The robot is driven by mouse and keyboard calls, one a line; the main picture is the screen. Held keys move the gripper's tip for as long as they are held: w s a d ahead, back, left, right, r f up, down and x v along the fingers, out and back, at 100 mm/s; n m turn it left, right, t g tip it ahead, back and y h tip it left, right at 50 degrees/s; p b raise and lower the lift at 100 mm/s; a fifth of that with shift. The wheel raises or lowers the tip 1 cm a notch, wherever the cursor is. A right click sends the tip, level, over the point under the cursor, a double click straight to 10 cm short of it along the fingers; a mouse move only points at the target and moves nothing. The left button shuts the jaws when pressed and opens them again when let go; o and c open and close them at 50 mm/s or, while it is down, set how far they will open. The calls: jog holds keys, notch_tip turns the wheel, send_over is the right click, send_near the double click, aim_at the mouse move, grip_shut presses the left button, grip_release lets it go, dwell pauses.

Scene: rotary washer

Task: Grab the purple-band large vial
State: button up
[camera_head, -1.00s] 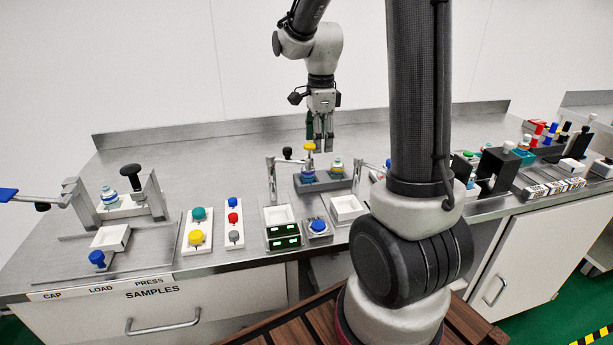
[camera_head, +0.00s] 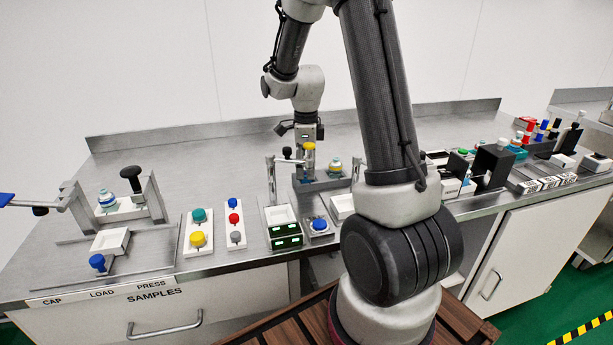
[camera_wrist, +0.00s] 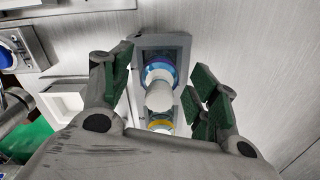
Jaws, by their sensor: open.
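In the wrist view my gripper (camera_wrist: 162,88) is open, with green-padded fingers on either side of a white-capped vial (camera_wrist: 160,97). This vial has a blue to purple band and stands in the grey holder (camera_wrist: 165,41); no finger visibly touches it. A second vial with a yellow band (camera_wrist: 160,125) is partly hidden below it by my gripper body. One vial (camera_head: 335,167) shows at the holder's right in the head view.
Button panels (camera_head: 235,218) stand to the left. The bench behind the holder is clear.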

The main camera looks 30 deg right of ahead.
jog(key=shift+f, duration=0.1)
jog(key=shift+c, duration=0.4)
jog(key=c, duration=1.1)
jog(key=shift+o, duration=0.2)
